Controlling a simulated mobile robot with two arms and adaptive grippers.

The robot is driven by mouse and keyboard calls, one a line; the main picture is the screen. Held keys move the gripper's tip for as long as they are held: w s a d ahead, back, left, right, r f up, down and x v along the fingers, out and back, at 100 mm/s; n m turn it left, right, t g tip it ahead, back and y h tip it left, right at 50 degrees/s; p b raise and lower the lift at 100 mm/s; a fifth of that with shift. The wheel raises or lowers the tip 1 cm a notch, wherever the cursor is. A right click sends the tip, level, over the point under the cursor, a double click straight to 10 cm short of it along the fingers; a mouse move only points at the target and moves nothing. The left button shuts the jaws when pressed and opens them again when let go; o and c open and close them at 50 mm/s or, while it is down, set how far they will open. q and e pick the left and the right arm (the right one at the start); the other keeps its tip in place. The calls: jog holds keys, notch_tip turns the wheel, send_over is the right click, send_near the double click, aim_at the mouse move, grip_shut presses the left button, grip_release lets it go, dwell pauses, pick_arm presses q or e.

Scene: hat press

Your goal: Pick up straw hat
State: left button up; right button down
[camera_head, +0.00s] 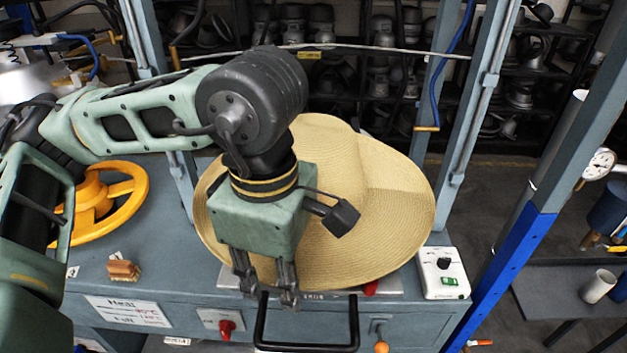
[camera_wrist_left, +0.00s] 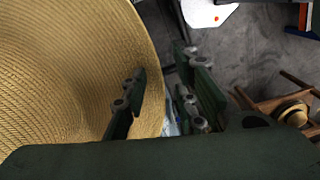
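A tan woven straw hat (camera_head: 385,215) with a wide brim sits on the grey-blue press machine, partly hidden by my left arm. It also fills the left of the left wrist view (camera_wrist_left: 65,70). My left gripper (camera_head: 268,295) points down at the brim's front edge. Its fingers are apart in the left wrist view (camera_wrist_left: 165,100). One finger shows against the brim, the other past its edge, with the brim edge between them. Whether either finger touches the brim I cannot tell. My right gripper is not in view.
A black bar handle (camera_head: 307,347) lies just below the gripper. A yellow handwheel (camera_head: 105,205) and an orange-brown block (camera_head: 124,271) are at left. A white switch box (camera_head: 442,272) is right of the hat. Blue-grey posts (camera_head: 478,110) rise behind and at right.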

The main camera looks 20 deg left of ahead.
pick_arm(q)
grip_shut()
jog(key=shift+r, duration=0.1)
